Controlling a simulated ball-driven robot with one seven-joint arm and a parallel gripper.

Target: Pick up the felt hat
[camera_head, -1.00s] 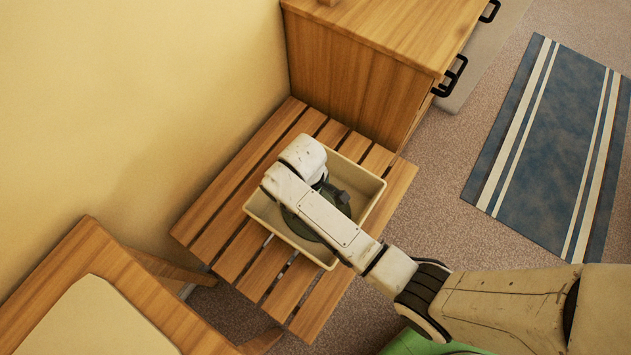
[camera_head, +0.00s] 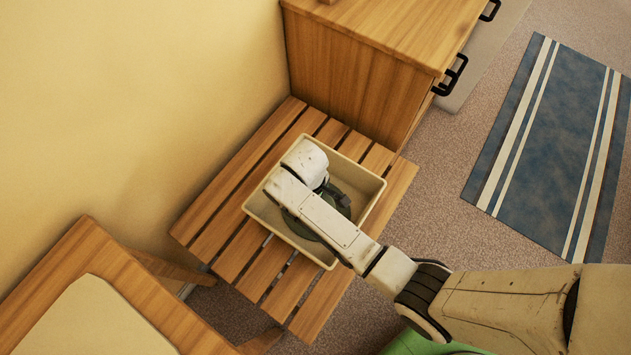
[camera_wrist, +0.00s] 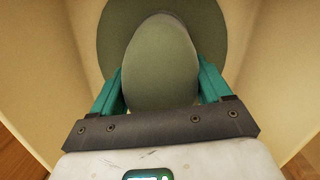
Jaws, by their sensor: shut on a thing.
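The felt hat is dark green with a rounded crown and a wide brim. In the wrist view the hat (camera_wrist: 160,65) fills the middle, its crown between the two teal fingers of my gripper (camera_wrist: 160,88), which is shut on it. In the head view the hat's brim (camera_head: 300,228) shows inside a cream tray (camera_head: 258,205), mostly hidden under my arm. My gripper (camera_head: 335,198) is down inside the tray. The hat is still within the tray walls; I cannot tell whether it touches the bottom.
The tray stands on a slatted wooden bench (camera_head: 225,225) against the yellow wall. A wooden cabinet (camera_head: 350,75) with black handles stands close behind it. A wooden chair (camera_head: 110,285) with a pale seat is at the lower left. A blue striped rug (camera_head: 555,150) lies at right.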

